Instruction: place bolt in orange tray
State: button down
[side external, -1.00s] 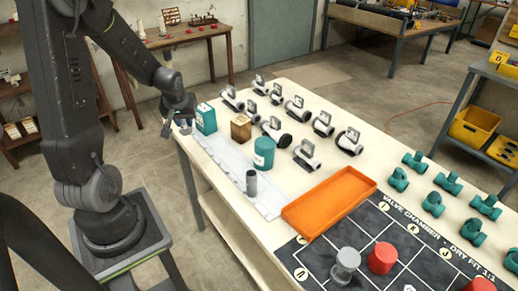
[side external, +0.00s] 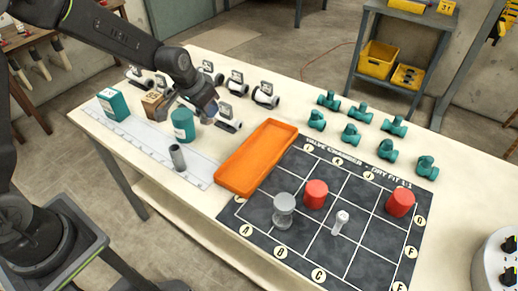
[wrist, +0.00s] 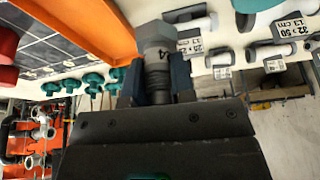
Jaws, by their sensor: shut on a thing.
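My gripper (side external: 207,110) is over the table, just past the teal can and left of the orange tray (side external: 232,184). In the wrist view my gripper (wrist: 157,85) is shut on a grey hex-headed bolt (wrist: 156,42). The bolt's threaded shank is between the fingers, and its head sticks out beyond them. The tray looks empty in the side view, and its orange edge (wrist: 75,28) crosses the upper left of the wrist view. In the side view the bolt is hard to make out at the fingers.
A teal can (side external: 183,125), a dark grey cylinder (side external: 177,157) and a white ruler strip (side external: 150,145) lie left of the tray. Labelled white pipe pieces (side external: 265,95) stand behind. A dark gridded mat (side external: 300,250) with red and grey parts lies right; teal fittings (side external: 351,134) stand beyond.

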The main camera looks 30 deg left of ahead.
jog(key=shift+m, duration=0.3)
jog(key=w+d+f, duration=0.1)
jog(key=d+f, duration=0.1)
jog(key=d, duration=0.2)
jog(key=d+f, duration=0.2)
jog(key=d, duration=0.2)
jog(key=w+d+f, duration=0.1)
jog(key=d+f, duration=0.2)
jog(key=d, duration=0.2)
jog(key=shift+w+d, duration=0.1)
jog(key=shift+w, duration=0.2)
jog(key=shift+f, duration=1.95)
jog(key=c, duration=1)
grip_release()
jog(key=shift+f, duration=0.1)
jog(key=shift+o, duration=0.2)
jog(key=v, duration=1.2)
